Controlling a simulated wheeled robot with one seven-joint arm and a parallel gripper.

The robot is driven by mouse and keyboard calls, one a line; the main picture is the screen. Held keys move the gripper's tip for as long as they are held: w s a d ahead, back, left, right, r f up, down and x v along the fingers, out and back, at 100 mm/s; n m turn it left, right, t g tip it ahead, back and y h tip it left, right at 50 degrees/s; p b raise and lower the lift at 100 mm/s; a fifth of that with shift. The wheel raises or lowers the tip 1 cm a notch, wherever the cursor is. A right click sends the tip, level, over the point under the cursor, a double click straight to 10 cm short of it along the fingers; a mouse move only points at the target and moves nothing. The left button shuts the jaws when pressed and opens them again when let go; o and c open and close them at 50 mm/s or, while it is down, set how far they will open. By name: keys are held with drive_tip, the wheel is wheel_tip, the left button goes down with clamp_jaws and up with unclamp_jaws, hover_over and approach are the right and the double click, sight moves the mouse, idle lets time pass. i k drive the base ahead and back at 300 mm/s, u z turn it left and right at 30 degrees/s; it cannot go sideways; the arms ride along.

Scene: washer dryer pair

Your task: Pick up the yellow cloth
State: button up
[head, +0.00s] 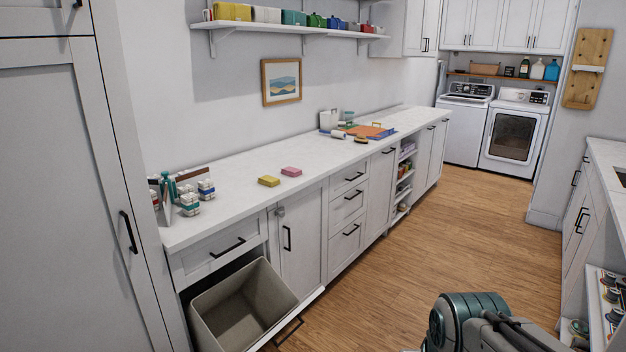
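A small yellow block-shaped piece (268,181), the likely yellow cloth, lies flat on the white countertop (235,185) in the head view. It is near the counter's front edge, above the drawer and cabinet fronts. A similar pink piece (291,171) lies just behind it to the right, a small gap apart. Part of my own arm shows at the bottom right over the floor, well away from the counter. My gripper's fingers are not visible.
An open pull-out bin (240,305) juts from the lower cabinet at the left front. Striped containers (206,190) stand left on the counter. An orange tray (372,131) and other items sit farther back. The wooden floor (440,225) between the counters is clear.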

sight(270, 181)
drive_tip(key=z, duration=0.05)
drive_tip(key=i, duration=2.8)
drive_tip(key=u, duration=2.85)
